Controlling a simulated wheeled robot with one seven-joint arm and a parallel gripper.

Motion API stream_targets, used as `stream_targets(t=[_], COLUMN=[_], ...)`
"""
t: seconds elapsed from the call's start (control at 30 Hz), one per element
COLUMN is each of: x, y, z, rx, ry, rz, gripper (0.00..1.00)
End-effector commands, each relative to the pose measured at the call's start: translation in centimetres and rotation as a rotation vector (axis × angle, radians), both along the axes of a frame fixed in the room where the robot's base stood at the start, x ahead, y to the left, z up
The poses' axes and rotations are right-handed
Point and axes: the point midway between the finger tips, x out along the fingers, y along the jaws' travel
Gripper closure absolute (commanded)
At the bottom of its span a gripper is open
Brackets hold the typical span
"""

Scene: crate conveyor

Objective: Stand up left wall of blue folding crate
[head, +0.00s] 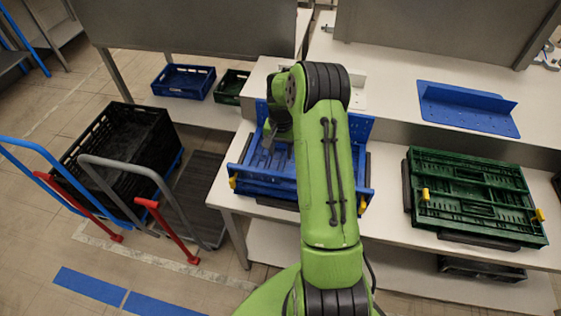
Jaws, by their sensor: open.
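The blue folding crate (262,184) lies on the white table in the middle of the head view, mostly behind my green arm. Its far edge stands out as a blue panel (360,127) to the right of the arm. Yellow latches show at its near left and near right corners. The pose of its left wall is hard to make out, as my wrist and arm cover much of that side. My gripper (269,141) is open above the left part of the crate. Its fingertips are small and dark, and I cannot tell whether they touch the crate.
A folded green crate (478,228) lies on the table at right. A blue bracket-like panel (467,107) is on the back surface. Black crates (125,150) sit on a trolley at left. A blue crate (184,82) and a green crate (232,86) stand on a low shelf behind.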

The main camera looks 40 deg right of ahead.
Motion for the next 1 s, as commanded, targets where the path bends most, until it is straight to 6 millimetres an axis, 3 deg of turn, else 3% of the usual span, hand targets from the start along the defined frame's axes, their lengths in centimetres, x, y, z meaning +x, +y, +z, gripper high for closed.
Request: stream_targets(t=[0.1,0.23,0.6,0.9,1.0], x=[-0.1,0.0,0.0,0.0,0.0], y=[0.1,0.1,0.1,0.1,0.1], z=[-3.0,-5.1,-6.0,-5.9,-5.9], rx=[0.003,0.002,0.0,0.001,0.001], ry=[0.003,0.001,-0.001,-0.001,-0.001], rz=[0.001,0.002,0.002,0.002,0.002], gripper=[0.51,0.51,0.53,0.99,1.0])
